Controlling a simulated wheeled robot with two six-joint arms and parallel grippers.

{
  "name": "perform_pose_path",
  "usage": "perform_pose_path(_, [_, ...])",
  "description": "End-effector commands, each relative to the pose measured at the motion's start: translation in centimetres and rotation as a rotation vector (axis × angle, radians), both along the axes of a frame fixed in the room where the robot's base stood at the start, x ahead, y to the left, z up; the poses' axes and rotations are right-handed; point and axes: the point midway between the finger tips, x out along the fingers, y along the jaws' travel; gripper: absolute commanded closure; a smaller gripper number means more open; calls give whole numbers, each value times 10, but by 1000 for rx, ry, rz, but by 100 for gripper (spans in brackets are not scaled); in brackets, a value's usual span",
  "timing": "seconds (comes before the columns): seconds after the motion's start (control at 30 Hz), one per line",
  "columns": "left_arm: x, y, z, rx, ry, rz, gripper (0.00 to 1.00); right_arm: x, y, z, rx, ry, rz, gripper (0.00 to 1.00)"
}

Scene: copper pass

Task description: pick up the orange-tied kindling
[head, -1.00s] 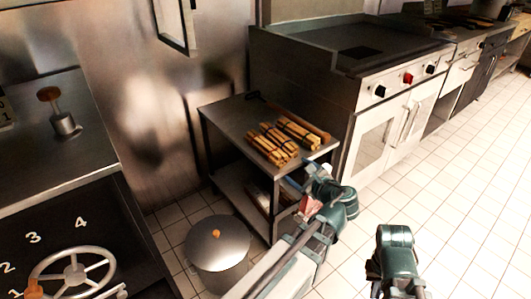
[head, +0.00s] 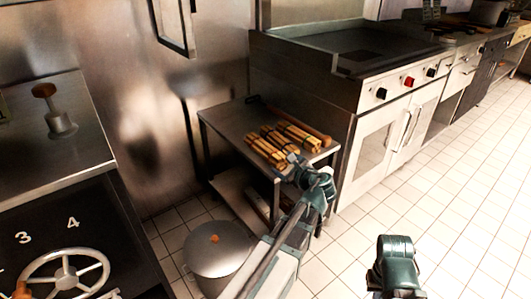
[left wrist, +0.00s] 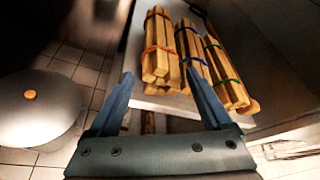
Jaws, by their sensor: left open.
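Three kindling bundles lie side by side on the steel side table. The leftmost bundle (head: 262,150) has reddish-orange ties in the left wrist view (left wrist: 158,58). Beside it are a blue-tied bundle (left wrist: 191,55) and a green-tied bundle (left wrist: 226,75). My left gripper (head: 291,162) is open and empty at the table's front edge, close to the near ends of the bundles. In the left wrist view, its fingers (left wrist: 159,74) point toward the orange-tied bundle, one to each side of its near end; I cannot tell the gap. My right gripper's fingers do not show.
The side table (head: 228,120) has a lower shelf. A lidded pot (head: 215,255) stands on the floor to its left, and a griddle stove (head: 350,70) stands to its right. A wooden handle lies behind the bundles. The tiled floor at right is clear.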

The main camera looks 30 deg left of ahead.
Motion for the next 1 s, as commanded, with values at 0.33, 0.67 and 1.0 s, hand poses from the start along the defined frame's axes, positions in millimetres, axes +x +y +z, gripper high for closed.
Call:
perform_pose_path(0.33, [20, 30, -13, 0, 0, 0, 17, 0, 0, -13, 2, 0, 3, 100])
perform_pose_path(0.67, [20, 29, -12, 0, -1, -1, 51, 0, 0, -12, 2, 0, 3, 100])
perform_pose_path(1.0, [20, 29, -12, 2, 0, -1, 100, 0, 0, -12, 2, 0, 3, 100])
